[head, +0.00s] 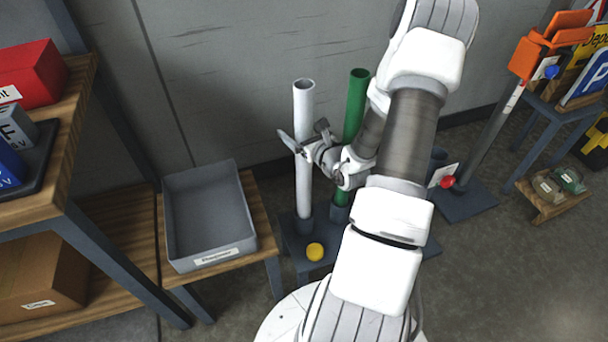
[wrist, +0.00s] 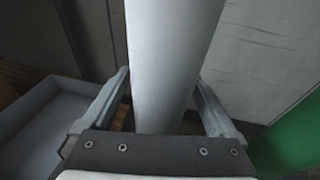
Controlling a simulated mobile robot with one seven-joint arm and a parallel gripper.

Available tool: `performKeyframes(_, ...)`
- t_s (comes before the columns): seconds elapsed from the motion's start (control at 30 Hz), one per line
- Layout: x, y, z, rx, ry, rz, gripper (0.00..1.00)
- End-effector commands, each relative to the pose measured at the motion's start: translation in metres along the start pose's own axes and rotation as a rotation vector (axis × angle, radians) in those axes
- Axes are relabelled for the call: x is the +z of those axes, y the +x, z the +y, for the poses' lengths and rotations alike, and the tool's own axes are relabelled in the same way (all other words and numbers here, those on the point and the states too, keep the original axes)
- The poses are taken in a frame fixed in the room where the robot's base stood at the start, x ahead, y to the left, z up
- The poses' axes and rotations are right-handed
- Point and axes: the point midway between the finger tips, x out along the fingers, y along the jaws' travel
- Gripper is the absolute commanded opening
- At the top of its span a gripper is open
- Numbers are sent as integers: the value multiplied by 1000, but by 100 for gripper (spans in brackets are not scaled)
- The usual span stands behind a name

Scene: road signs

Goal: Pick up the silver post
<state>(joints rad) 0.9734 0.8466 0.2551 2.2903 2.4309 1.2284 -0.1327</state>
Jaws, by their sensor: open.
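The silver post (head: 303,110) is a light grey hollow tube standing upright in a holder on a dark low stand (head: 292,240). My gripper (head: 302,143) is at the post, about halfway up it. In the wrist view the post (wrist: 170,60) rises between the two open fingers (wrist: 163,100), with a gap visible on each side. My own arm hides part of the stand and its right side.
A green post (head: 356,100) stands just right of the silver one, and it also shows in the wrist view (wrist: 292,145). A yellow round thing (head: 315,252) lies on the stand's front. A grey bin (head: 208,262) sits on a low table at left. The wall is close behind.

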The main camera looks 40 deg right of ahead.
Motion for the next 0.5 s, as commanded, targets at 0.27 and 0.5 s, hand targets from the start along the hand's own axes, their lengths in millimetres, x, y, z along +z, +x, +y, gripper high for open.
performKeyframes(0.27,0,0,0,0,0,0,79)
performKeyframes(0.5,0,0,0,0,0,0,36)
